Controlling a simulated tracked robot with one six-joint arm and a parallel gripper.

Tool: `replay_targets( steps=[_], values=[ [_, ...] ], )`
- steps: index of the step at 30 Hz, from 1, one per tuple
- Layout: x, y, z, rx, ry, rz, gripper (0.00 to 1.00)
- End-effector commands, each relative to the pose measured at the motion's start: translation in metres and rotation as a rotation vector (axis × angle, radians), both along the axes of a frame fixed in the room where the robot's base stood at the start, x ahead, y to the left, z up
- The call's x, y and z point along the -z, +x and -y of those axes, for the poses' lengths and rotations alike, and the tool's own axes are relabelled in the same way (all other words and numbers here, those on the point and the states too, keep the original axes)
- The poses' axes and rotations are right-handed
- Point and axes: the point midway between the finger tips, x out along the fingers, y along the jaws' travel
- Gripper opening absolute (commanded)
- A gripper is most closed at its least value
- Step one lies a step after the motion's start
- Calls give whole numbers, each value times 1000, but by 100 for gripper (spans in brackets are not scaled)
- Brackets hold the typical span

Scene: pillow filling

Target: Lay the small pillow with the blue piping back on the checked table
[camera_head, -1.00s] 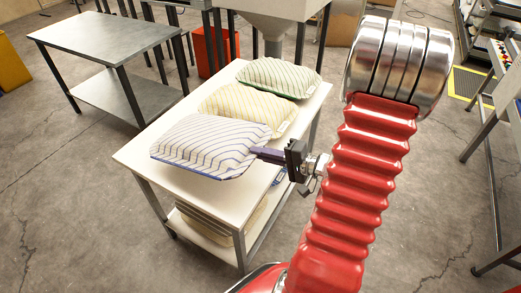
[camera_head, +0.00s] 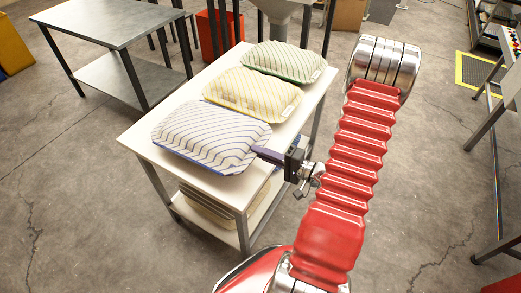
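The pillow with blue stripes and blue piping (camera_head: 211,138) is at the near end of a plain white table (camera_head: 140,140); no checked top shows. My gripper (camera_head: 262,153) reaches in from the right, its dark fingers shut on the pillow's right corner. The pillow lies about flat, at or just above the tabletop; I cannot tell if its whole underside touches. The inside of the grip is hidden.
A yellow-striped pillow (camera_head: 252,93) lies close behind the blue one, and a green-striped pillow (camera_head: 284,61) behind that. The table's lower shelf (camera_head: 225,232) holds more pillows. A grey metal table (camera_head: 110,22) stands at the back left. Floor is clear on the left.

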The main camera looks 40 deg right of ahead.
Motion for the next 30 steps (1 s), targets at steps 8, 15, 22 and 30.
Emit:
replay_targets(
  steps=[8,15,22,30],
  values=[
    [22,4,-1,-1,18,39,0],
    [31,5,-2,0,23,55,0],
    [31,5,-2,0,23,57,0],
    [31,5,-2,0,23,57,21]
  ],
)
